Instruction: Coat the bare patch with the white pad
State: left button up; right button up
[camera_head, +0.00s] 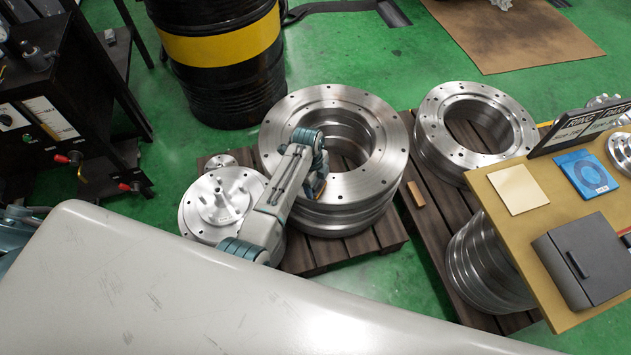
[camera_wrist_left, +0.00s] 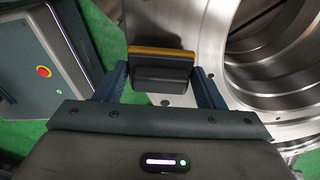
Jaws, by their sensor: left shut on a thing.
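My left gripper (camera_head: 317,184) is over the inner rim of the large steel flanged ring (camera_head: 388,118) in the head view. In the left wrist view, the left gripper (camera_wrist_left: 160,74) is shut on a dark block with an orange-brown edge (camera_wrist_left: 161,51). The block's working face is turned away, so I cannot tell whether it is white or whether it touches the ring. The ring's bright face (camera_wrist_left: 196,22) lies just beyond and beside the block. I cannot make out a bare patch; the arm and block hide part of the ring. My right gripper is out of view.
A studded steel cover (camera_head: 206,207) and a second ring (camera_head: 433,137) sit beside the large ring. A small wooden block (camera_head: 416,194) lies between the rings. The table (camera_head: 502,225) at right holds a cream sheet (camera_head: 519,189), blue packet (camera_head: 588,175) and grey box (camera_head: 590,258).

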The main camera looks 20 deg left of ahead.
pick_arm(q)
jog(key=shift+f, duration=0.65)
jog(key=shift+d, duration=0.1)
